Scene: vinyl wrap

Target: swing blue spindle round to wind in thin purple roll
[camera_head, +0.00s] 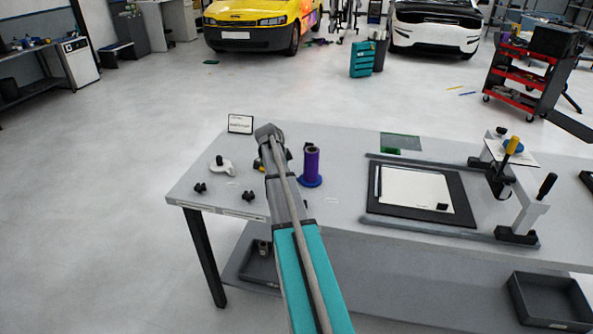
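A thin purple roll (312,160) stands upright on a blue round base (310,181) on the left part of the workbench, just right of my arm. I take the blue base to be part of the blue spindle; the rest of the spindle is hidden by the roll or too small to tell. My arm reaches up from the bottom of the picture, and its wrist ends left of the roll, apart from it in the picture. My gripper is mostly or wholly hidden behind my arm. A small dark and yellow piece (258,164) shows there; I cannot tell whether it belongs to the gripper.
On the workbench (345,205) lie a white part (221,166), black knobs (248,196), and a small sign (240,123). Grey bins sit below.

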